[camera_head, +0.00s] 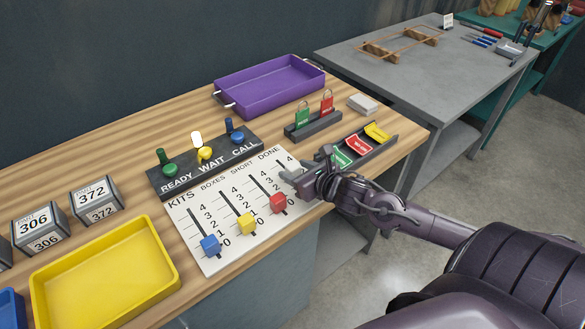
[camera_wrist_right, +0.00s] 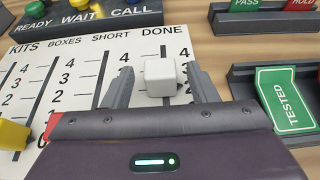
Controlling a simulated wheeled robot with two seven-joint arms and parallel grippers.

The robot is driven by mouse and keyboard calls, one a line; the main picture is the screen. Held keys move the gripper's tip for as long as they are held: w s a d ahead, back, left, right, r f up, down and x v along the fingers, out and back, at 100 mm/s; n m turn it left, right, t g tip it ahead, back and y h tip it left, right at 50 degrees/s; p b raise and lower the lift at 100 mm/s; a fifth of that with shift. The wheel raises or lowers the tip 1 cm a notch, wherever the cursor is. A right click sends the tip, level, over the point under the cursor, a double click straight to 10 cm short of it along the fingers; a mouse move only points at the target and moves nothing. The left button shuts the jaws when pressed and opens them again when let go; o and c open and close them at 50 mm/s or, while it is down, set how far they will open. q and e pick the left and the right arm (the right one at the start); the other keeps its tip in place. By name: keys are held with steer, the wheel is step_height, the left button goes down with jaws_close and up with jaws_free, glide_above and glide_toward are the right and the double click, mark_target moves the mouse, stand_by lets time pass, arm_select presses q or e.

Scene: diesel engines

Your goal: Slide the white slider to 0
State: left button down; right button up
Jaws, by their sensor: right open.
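The white slider (camera_wrist_right: 160,77) is a small white block in the DONE column of the white slider board (camera_wrist_right: 75,75), just below the 4 mark. My right gripper (camera_wrist_right: 158,70) is open, with one finger on each side of the white slider; gaps show between block and fingers. In the head view my right gripper (camera_head: 291,176) is over the right end of the board (camera_head: 185,218) and hides the white slider there. The blue slider (camera_head: 210,245), yellow slider (camera_head: 246,223) and red slider (camera_head: 278,203) stand low in the other columns. My left gripper is not in view.
A READY WAIT CALL switch panel (camera_head: 206,168) stands behind the board. A black tray with coloured tags (camera_head: 360,147) is close to the right, with a padlock stand (camera_head: 313,127) behind. A yellow tray (camera_head: 105,275) lies left; a purple tray (camera_head: 270,88) lies at the back.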

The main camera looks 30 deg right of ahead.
steer(key=shift+w+f, duration=0.2)
steer(key=shift+w, duration=0.5)
steer(key=shift+w+a+f, duration=0.1)
steer(key=shift+w+f, duration=0.1)
steer(key=shift+w, duration=0.05)
steer(key=shift+c, duration=1)
jaws_close()
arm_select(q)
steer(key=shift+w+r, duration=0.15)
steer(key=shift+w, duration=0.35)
arm_select(e)
steer(key=shift+s, duration=0.1)
